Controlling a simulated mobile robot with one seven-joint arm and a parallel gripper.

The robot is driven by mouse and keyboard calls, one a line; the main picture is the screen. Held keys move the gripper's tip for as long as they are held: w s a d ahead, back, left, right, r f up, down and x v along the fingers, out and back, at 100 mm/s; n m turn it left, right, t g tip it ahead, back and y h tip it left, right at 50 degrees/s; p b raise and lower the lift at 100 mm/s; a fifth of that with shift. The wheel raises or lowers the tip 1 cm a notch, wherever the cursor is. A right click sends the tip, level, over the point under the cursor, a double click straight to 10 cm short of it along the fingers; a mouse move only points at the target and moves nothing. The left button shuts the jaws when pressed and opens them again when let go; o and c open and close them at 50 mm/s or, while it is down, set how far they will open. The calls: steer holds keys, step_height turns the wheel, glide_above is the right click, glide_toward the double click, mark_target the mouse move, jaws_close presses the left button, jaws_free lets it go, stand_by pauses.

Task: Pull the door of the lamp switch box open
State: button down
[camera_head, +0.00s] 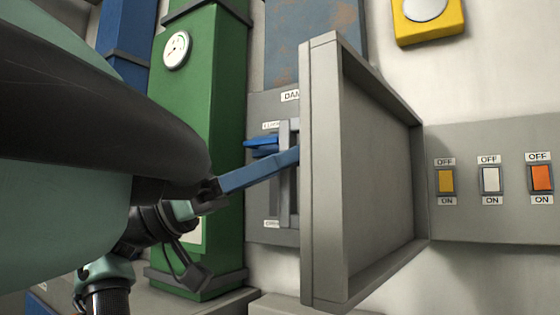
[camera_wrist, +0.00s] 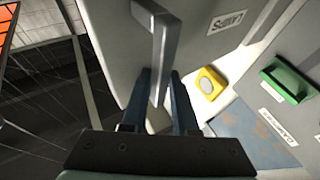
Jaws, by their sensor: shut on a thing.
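The lamp switch box's grey door (camera_head: 385,170) is swung wide open and stands out from the wall in the head view. Its hinge side is at the right, beside the switch panel (camera_head: 510,215). In the wrist view I see the door's outer face (camera_wrist: 205,15) with a "LAMPS" label and a grey bar handle (camera_wrist: 160,35). My gripper (camera_wrist: 160,78) is shut on the handle, with a blue finger on each side of it. In the head view my gripper (camera_head: 280,163) reaches behind the door's free edge, and the door hides part of the grip.
Yellow, white and orange switches (camera_head: 490,180) sit at the right. A grey panel (camera_head: 264,105) with a danger label is behind the handle. A green column (camera_head: 222,100) with a gauge stands left. A yellow box (camera_head: 430,25) is on the wall above.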

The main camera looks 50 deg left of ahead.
steer(key=shift+r, duration=0.1)
steer(key=c, duration=1.1)
jaws_free()
steer(key=shift+c, duration=0.2)
steer(key=shift+o, duration=1.3)
steer(key=shift+w+d, duration=0.1)
steer(key=shift+w, duration=0.05)
steer(key=shift+o, duration=0.4)
steer(key=shift+w, duration=0.15)
steer(key=b+v, duration=0.3)
steer(key=v, duration=1)
